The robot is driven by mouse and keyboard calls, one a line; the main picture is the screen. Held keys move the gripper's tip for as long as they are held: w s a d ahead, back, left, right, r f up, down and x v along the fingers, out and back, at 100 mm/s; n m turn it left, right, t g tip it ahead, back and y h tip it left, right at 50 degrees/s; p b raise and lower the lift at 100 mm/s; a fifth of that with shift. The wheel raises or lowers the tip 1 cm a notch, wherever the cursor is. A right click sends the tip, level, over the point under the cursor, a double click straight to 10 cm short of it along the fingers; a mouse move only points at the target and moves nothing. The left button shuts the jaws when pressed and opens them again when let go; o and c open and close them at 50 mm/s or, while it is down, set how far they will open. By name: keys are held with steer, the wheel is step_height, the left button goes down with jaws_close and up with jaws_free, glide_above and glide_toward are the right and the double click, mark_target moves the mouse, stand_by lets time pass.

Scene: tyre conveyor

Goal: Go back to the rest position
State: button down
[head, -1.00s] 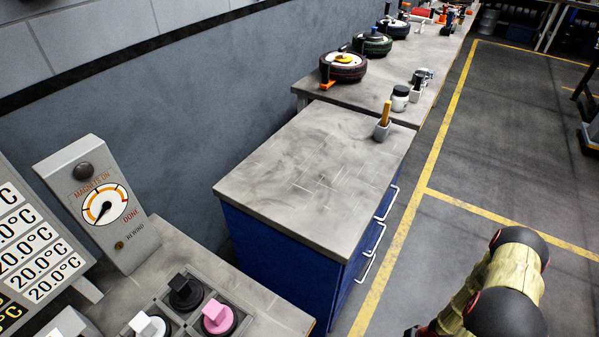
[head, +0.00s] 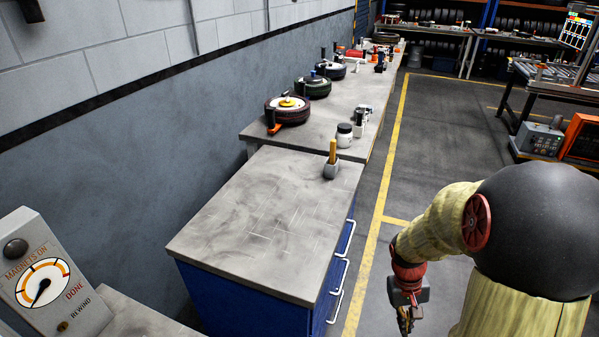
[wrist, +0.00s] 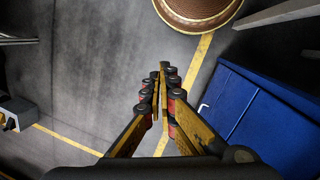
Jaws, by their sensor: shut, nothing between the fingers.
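My gripper (head: 405,318) hangs at the lower right of the head view, over the floor to the right of the blue cabinet (head: 240,305). In the wrist view my gripper (wrist: 162,72) points down at the grey floor, its fingers together with nothing between them. The blue cabinet also shows at the right of the wrist view (wrist: 255,105). My gripper is apart from the cabinet and touches nothing that I can see.
The cabinet's worn grey top (head: 265,220) is bare except for a small holder with a yellow handle (head: 332,160). Tyres (head: 287,112) stand on the bench behind. A gauge panel (head: 42,285) is at lower left. A round brown thing (wrist: 198,12) tops the wrist view. The floor (head: 425,130) is clear.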

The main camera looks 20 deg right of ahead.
steer(key=s+a+r+n+t, duration=0.1)
steer(key=a+r+t, duration=0.3)
steer(key=a+r, duration=0.6)
steer(key=s+a+r+n+t+y, duration=0.1)
steer(key=a+r+n+t, duration=0.1)
steer(key=a+r, duration=0.8)
step_height(320, 180, up, 5)
steer(key=shift+s+r+t, duration=0.1)
steer(key=shift+s+t, duration=0.15)
steer(key=shift+t, duration=0.65)
